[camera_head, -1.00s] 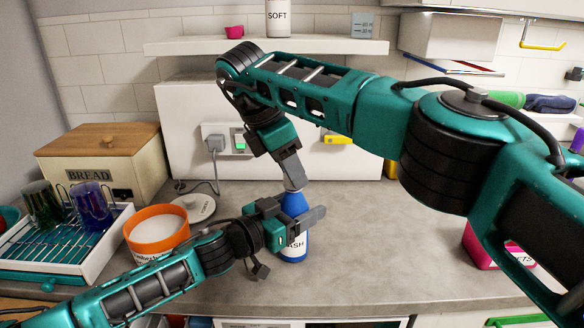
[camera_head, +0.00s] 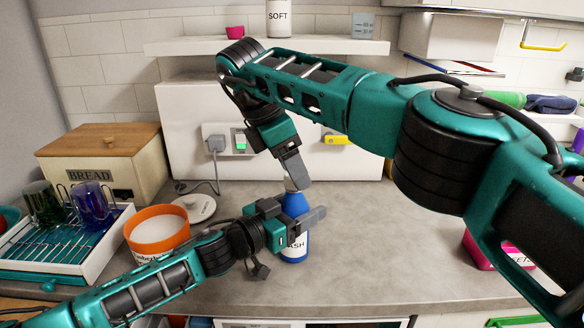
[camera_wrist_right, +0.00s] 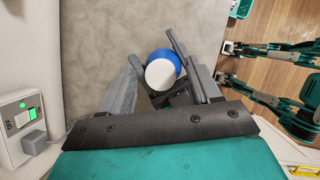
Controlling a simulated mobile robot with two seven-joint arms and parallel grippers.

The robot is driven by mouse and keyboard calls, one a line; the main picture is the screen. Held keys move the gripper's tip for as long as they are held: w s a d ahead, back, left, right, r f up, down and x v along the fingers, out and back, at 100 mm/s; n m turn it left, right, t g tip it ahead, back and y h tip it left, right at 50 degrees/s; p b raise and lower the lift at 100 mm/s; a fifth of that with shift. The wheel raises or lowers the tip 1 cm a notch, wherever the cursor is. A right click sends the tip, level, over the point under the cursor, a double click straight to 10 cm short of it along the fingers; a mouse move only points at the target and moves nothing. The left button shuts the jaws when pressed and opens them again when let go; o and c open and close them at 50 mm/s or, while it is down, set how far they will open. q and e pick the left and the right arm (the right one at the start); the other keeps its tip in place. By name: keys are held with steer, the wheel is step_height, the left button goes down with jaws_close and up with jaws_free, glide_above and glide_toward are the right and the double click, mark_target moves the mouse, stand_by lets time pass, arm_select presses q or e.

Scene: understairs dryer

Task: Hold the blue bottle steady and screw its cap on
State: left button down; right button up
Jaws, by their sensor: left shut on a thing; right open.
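The blue bottle (camera_head: 296,246) stands upright on the grey worktop, its label partly hidden. My left gripper (camera_head: 302,222) is shut around its upper body from the left. The white cap (camera_wrist_right: 160,74) sits at the top of the bottle; in the right wrist view a blue part of the bottle (camera_wrist_right: 163,54) shows around it. Whether the cap is fully seated cannot be told. My right gripper (camera_head: 294,176) points down over the cap. In its wrist view its fingers (camera_wrist_right: 164,82) are open, one on each side of the cap and apart from it.
An orange-rimmed tub (camera_head: 158,246), a white round disc (camera_head: 196,207) and a dish rack with glasses (camera_head: 122,224) stand left of the bottle. A bread box (camera_head: 130,153) is behind them. A pink box (camera_head: 478,250) is at right. The worktop right of the bottle is clear.

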steer(key=shift+r, duration=2)
steer(key=shift+c, duration=0.3)
